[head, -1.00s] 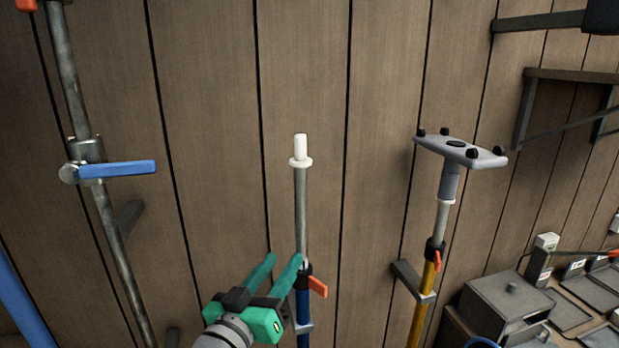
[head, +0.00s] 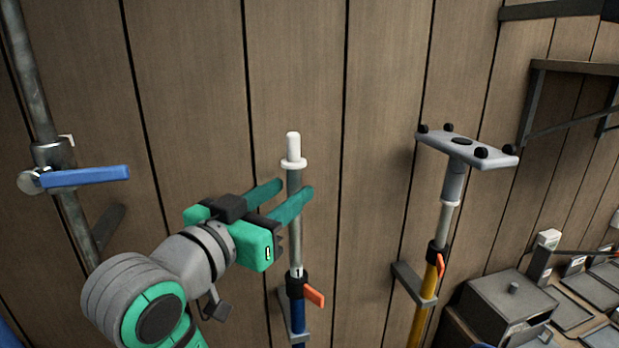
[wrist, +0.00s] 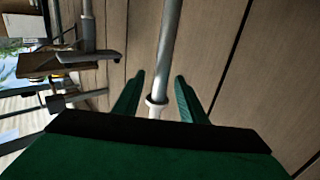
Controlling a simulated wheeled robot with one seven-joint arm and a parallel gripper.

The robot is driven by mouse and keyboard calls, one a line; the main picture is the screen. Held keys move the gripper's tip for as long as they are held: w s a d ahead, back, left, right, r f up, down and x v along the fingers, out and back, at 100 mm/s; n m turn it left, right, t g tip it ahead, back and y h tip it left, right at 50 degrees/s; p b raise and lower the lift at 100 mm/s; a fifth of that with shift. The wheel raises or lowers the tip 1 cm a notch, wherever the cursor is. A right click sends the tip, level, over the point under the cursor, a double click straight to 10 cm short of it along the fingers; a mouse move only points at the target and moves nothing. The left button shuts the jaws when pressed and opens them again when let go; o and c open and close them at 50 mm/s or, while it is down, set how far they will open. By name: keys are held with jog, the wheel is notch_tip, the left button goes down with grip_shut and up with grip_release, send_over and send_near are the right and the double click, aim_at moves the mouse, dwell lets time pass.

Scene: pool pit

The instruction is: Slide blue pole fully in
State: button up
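The blue pole (head: 298,328) stands upright by the wall, its lower end out of view. A grey inner tube (head: 295,242) extends well above its black clamp and is topped by a white collar and white tip (head: 293,148). An orange lever (head: 315,296) on the clamp points right and slightly down. My gripper (head: 296,187) is open just below the collar, with green fingers on either side of the tube. In the wrist view, the tube (wrist: 170,45) and collar (wrist: 156,102) show between the spread fingers (wrist: 160,76), with gaps at both sides.
A yellow pole (head: 420,318) with a grey top plate (head: 468,148) stands to the right. A metal pole with a blue handle (head: 85,177) is at left. A grey box (head: 502,305) sits lower right. The plank wall (head: 370,90) is close behind.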

jog(key=x, duration=0.7)
jog(key=shift+w, duration=0.15)
grip_shut()
